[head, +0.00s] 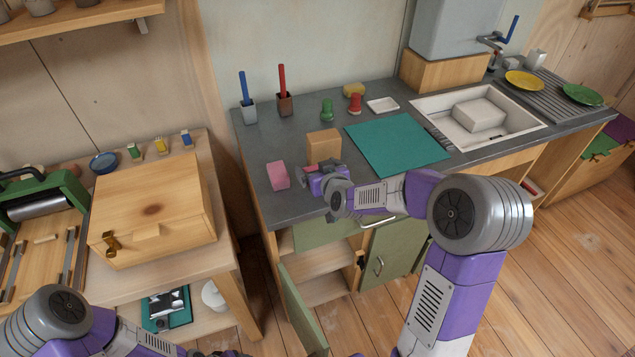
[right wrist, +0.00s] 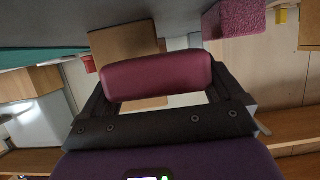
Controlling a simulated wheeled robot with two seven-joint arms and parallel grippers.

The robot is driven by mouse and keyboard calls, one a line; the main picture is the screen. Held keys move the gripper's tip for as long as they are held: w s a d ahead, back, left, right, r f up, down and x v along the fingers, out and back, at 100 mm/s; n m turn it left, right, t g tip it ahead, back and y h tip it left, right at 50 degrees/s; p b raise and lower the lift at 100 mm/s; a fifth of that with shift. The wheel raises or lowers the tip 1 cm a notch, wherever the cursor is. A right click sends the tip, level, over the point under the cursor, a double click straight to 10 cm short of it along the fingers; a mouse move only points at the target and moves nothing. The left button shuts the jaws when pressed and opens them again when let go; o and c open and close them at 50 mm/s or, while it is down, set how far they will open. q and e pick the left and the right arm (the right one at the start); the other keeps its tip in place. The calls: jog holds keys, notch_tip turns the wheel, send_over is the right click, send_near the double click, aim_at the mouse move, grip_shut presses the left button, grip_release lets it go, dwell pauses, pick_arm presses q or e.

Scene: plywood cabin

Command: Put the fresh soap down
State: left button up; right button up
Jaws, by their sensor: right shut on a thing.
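My right gripper (head: 314,168) is low over the front left part of the grey counter (head: 258,150). In the right wrist view its fingers (right wrist: 160,85) are shut on a dark maroon-pink bar (right wrist: 158,74), which I take to be the fresh soap. In the head view only a small reddish part of the bar (head: 326,164) shows. I cannot tell whether it touches the counter. A small white dish (head: 382,105) lies at the back of the counter, apart from the gripper. My left arm comes in at the bottom left; its gripper is barely in view at the bottom edge.
A pink block (head: 278,175) stands just left of my right gripper, and a tan wooden block (head: 323,144) just behind it. A teal mat (head: 396,144) lies to the right, then the sink (head: 442,104).

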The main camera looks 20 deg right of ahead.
notch_tip(320, 180, down, 4)
jog(key=shift+f+b, duration=0.15)
jog(key=shift+b, duration=0.55)
jog(key=shift+f, duration=0.1)
jog(key=o, duration=0.7)
jog(key=shift+o, duration=0.2)
